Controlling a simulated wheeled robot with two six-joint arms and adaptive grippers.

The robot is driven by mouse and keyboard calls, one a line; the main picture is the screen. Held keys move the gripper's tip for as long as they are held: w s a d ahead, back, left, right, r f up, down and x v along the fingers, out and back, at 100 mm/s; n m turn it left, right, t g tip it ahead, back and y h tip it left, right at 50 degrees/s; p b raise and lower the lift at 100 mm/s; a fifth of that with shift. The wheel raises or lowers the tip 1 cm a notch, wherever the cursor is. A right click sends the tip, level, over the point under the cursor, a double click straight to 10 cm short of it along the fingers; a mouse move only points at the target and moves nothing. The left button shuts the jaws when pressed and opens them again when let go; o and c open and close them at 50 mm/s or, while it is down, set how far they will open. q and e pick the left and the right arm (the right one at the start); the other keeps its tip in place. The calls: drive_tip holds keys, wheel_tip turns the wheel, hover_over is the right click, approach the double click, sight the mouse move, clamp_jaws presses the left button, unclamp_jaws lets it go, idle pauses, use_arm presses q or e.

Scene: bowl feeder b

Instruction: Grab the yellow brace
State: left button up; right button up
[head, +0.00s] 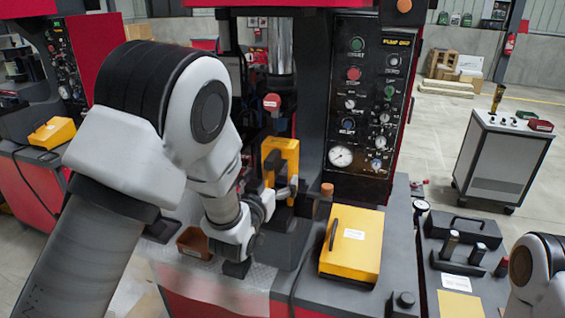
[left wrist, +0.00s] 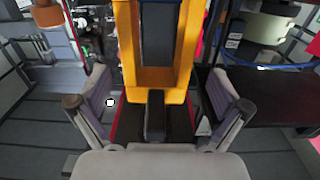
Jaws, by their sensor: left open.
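The yellow brace (head: 289,150) is an upright yellow frame with a dark opening, standing in the red press below its vertical ram. My left gripper (head: 281,188) is at the brace's lower part in the head view. In the left wrist view the brace (left wrist: 185,75) rises upright ahead of the palm. The fingers of the left gripper (left wrist: 160,88) are spread wide, one on each side of it, with a visible gap on both sides. The brace's base is partly hidden by the gripper in the head view. My right gripper is not in view.
A yellow box with a handle (head: 352,245) sits on the press table right of the brace. A brown bin (head: 194,243) is at left. A control panel (head: 366,110) stands behind. A black case (head: 463,231) lies at right. A grey cart (head: 502,160) stands beyond on open floor.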

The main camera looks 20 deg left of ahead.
use_arm(q)
drive_tip(key=w, duration=0.2)
drive_tip(key=w+p, duration=0.1)
drive_tip(key=w, duration=0.1)
drive_tip(key=shift+d+p, duration=0.3)
drive_tip(key=shift+d, duration=0.1)
drive_tip(key=shift+a+f, duration=0.1)
drive_tip(key=shift+a, duration=0.2)
drive_tip(key=shift+d, duration=0.15)
drive_tip(key=c, duration=1.4)
